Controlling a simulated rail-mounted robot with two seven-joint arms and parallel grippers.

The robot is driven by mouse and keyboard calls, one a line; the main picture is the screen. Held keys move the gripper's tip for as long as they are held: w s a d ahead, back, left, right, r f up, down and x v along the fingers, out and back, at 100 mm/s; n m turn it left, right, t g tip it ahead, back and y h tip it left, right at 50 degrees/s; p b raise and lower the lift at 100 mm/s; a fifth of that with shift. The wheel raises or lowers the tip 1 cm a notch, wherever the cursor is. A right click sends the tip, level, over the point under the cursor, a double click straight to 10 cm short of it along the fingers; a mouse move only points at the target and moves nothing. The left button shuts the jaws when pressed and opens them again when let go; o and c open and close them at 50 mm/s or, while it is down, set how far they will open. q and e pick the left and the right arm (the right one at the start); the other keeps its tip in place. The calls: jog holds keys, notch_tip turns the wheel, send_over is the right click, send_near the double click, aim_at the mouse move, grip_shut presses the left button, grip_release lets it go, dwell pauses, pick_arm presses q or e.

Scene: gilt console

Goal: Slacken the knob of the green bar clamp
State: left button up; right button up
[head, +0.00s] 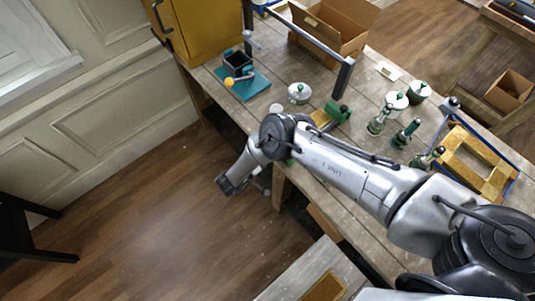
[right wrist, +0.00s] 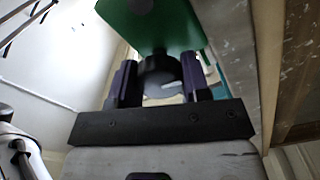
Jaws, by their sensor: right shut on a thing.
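The green bar clamp (right wrist: 175,25) fills the top of the right wrist view, where a broad green face shows. Its black ribbed knob (right wrist: 158,68), with a white mark, is in front of the green face. My right gripper (right wrist: 158,76) is shut on the knob, with one dark finger on each side of it. In the head view a small green bit (head: 289,161) shows at the table's front edge beside my right arm; the arm hides most of that area, and I cannot make out the knob there. My left gripper is not in view.
A cardboard box (head: 335,30) stands at the back. Open floor lies left of the bench.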

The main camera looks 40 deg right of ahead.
jog(key=shift+d+f+n, duration=0.2)
jog(key=shift+d+n, duration=0.05)
jog(key=shift+n, duration=0.35)
